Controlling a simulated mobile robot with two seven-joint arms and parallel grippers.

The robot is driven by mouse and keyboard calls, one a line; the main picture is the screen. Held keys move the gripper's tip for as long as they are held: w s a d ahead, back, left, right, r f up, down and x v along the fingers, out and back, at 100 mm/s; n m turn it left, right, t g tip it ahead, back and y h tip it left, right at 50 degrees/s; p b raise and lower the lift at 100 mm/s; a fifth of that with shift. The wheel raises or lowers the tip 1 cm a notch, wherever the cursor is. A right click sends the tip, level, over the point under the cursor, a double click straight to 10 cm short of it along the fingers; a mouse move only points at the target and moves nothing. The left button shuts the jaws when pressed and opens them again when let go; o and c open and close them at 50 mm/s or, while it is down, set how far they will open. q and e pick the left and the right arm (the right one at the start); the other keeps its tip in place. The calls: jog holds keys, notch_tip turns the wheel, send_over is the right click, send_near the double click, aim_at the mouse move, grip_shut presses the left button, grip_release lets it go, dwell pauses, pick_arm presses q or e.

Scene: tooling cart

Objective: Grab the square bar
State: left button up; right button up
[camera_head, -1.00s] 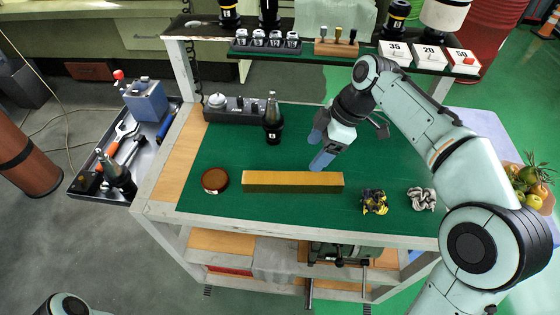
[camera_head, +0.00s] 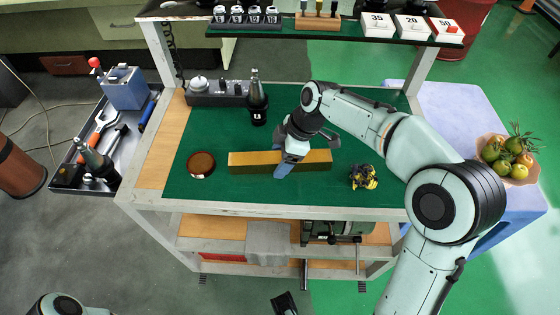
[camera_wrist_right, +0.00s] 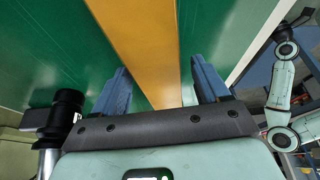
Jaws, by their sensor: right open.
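The square bar (camera_head: 250,162), long and yellow-brown, lies left to right on the green mat of the cart. My right gripper (camera_head: 288,165) is low over its right half, one blue finger showing at the bar's near side. In the right wrist view the bar (camera_wrist_right: 146,40) runs between the two blue fingers of the open right gripper (camera_wrist_right: 161,86). A narrow gap shows beside the bar at the right finger; contact at the left finger is unclear. Part of my left arm (camera_head: 62,305) shows at the bottom left; its jaws cannot be made out.
A brown round tin (camera_head: 201,164) lies left of the bar. A black-and-yellow item (camera_head: 363,177) lies to its right. A dark tool holder (camera_head: 257,100) stands behind the bar, beside a grey block (camera_head: 215,93). A shelf (camera_head: 330,32) with number cards spans the back.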

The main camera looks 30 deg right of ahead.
jog(key=shift+f, duration=0.25)
grip_shut()
jog(key=shift+w+r, duration=0.15)
jog(key=shift+r, duration=0.15)
